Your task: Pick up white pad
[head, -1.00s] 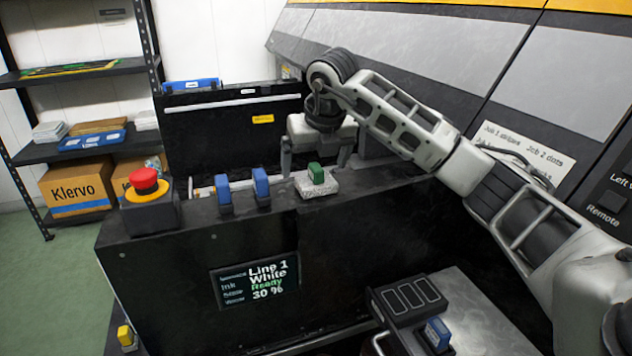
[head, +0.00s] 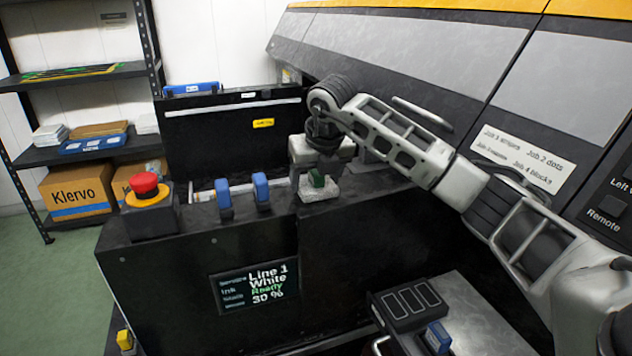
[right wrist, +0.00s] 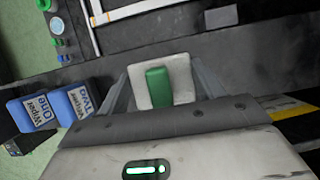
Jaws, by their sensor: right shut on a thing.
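The white pad (head: 318,193) with a green handle block (head: 317,178) on top rests on the black machine's upper ledge, right of the two blue wiper blocks. My right gripper (head: 318,186) is over it with its fingers on both sides, shut on it. In the right wrist view the white pad (right wrist: 178,72) and its green block (right wrist: 159,88) sit between the two fingers. I cannot tell whether the pad has left the ledge. My left gripper is not in view.
Two blue wipers (head: 223,197) (head: 261,190) stand just left of the pad. A red emergency button (head: 144,184) is farther left on the ledge. A dark tray with a blue block (head: 436,336) is at the lower right. Shelves with boxes (head: 75,192) stand at the left.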

